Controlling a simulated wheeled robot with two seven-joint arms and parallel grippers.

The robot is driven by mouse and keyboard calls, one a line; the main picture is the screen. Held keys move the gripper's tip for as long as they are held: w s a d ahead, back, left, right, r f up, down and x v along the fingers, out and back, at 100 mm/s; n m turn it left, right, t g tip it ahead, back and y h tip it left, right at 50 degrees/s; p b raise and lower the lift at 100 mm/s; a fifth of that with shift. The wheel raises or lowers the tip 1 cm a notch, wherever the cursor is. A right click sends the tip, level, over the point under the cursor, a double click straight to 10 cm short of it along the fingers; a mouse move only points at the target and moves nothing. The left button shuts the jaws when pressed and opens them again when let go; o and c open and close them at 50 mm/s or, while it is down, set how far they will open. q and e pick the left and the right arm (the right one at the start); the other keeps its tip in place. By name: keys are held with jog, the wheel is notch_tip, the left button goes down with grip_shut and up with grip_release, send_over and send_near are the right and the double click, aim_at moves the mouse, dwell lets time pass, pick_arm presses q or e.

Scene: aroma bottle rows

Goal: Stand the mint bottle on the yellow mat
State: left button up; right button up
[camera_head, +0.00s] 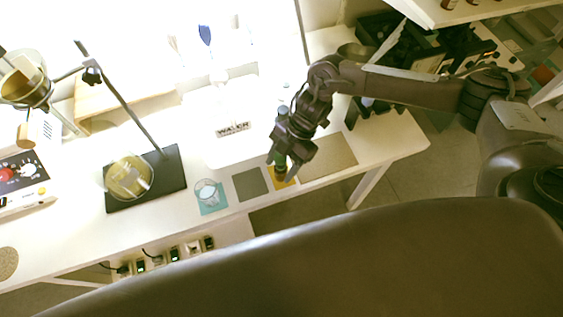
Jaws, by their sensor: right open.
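The yellow mat (290,183) lies near the front edge of the white table, partly covered by my right gripper. My right gripper (283,168) points down over this mat with its jaws open. A small dark bottle with a greenish part, seemingly the mint bottle (280,172), shows between and below the fingers. It looks upright over the mat, but the fingers hide much of it. I cannot tell for sure whether its base touches the mat. My left gripper is not in view.
A grey mat (250,184) and a teal mat (213,209) with a glass (206,192) lie to the left. A larger tan mat (330,158) lies to the right. A black stand base (170,178) holds a glass dish (129,177). A dark rack (365,112) stands at the right.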

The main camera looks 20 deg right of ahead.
jog(key=shift+r, duration=0.3)
jog(key=shift+w+d+r, duration=0.15)
jog(key=shift+d+r, duration=0.05)
jog(key=b+v, duration=0.1)
jog(key=v, duration=1)
